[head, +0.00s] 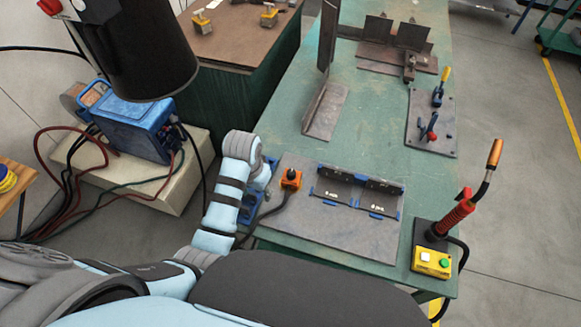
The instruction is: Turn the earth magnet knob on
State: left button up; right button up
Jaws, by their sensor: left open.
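The earth magnet (291,180) is a small orange block with a dark knob on top. It sits on the left part of a grey steel plate (345,232), with a dark cable running from it toward the lower left. The knob's turn position is too small to read. My left arm reaches up from the lower left and bends down at the wrist. My left gripper (267,186) is open just left of the magnet, apart from it as far as I can tell; its fingers are small and partly hidden by the wrist. My right gripper is not in view.
Two dark angle pieces in blue brackets (357,190) lie on the plate. A welding torch (462,205) stands at right behind a yellow button box (432,262). A clamp plate (431,125) and steel angle (325,105) lie farther back. A blue welder (130,125) stands left.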

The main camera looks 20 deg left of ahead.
pick_arm(q)
jog(key=w+d+r+m, duration=0.1)
jog(key=w+d+r, duration=0.35)
jog(key=w, duration=0.25)
notch_tip(320, 180, up, 6)
jog(key=m+g, duration=0.2)
send_over(291, 172)
notch_tip(291, 172, down, 14)
jog(key=b, duration=0.4)
jog(key=shift+r, duration=0.15)
jog(key=shift+r, duration=0.1)
grip_shut()
